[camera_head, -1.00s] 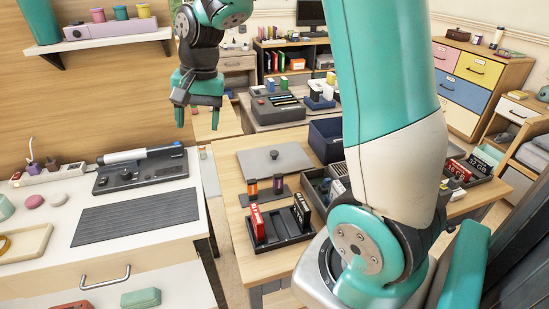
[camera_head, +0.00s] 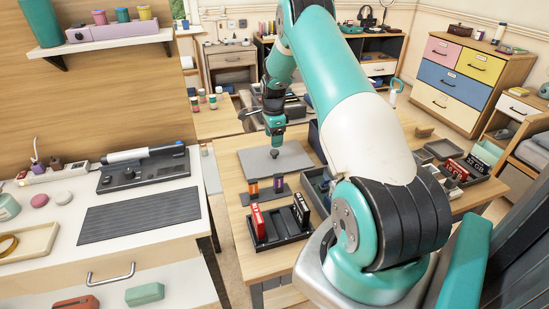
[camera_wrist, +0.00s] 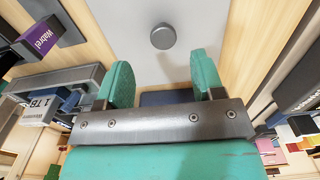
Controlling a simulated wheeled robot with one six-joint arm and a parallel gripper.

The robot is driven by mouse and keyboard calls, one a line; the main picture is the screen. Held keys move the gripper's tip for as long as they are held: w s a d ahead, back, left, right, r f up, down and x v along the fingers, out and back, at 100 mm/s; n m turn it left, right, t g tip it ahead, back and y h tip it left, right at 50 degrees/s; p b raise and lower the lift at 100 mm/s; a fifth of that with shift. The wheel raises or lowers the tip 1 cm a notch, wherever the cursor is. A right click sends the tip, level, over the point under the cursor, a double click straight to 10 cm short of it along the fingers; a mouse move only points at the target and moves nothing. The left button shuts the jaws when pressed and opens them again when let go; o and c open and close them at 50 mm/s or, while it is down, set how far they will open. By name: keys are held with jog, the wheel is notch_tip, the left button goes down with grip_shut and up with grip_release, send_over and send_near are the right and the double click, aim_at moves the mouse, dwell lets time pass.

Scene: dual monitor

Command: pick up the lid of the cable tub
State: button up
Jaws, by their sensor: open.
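The lid (camera_head: 252,162) is a flat grey plate with a round dark knob (camera_head: 275,154), lying on the wooden table. In the wrist view the lid (camera_wrist: 150,14) and its knob (camera_wrist: 163,37) show just beyond my fingertips. My gripper (camera_head: 274,143) points down over the lid, close above the knob. In the wrist view my gripper (camera_wrist: 163,72) is open and empty, its two teal fingers spread apart. The knob lines up with the gap between them. The dark blue tub (camera_head: 315,137) beside the lid is mostly hidden behind my arm.
A black rack (camera_head: 279,231) with red and black boxes stands in front of the lid. A low stand (camera_head: 265,195) with orange and purple pieces sits between them. Dark trays (camera_head: 470,168) lie to the right. The white desk (camera_head: 150,225) is at left.

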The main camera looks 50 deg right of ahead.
aim_at(274, 151)
jog(key=f, duration=0.2)
jog(key=f+p, duration=0.1)
jog(key=f, duration=0.4)
jog(key=shift+d+f+p, duration=0.15)
jog(key=shift+d+p, duration=0.15)
jog(key=shift+p, duration=0.05)
jog(key=c, duration=1)
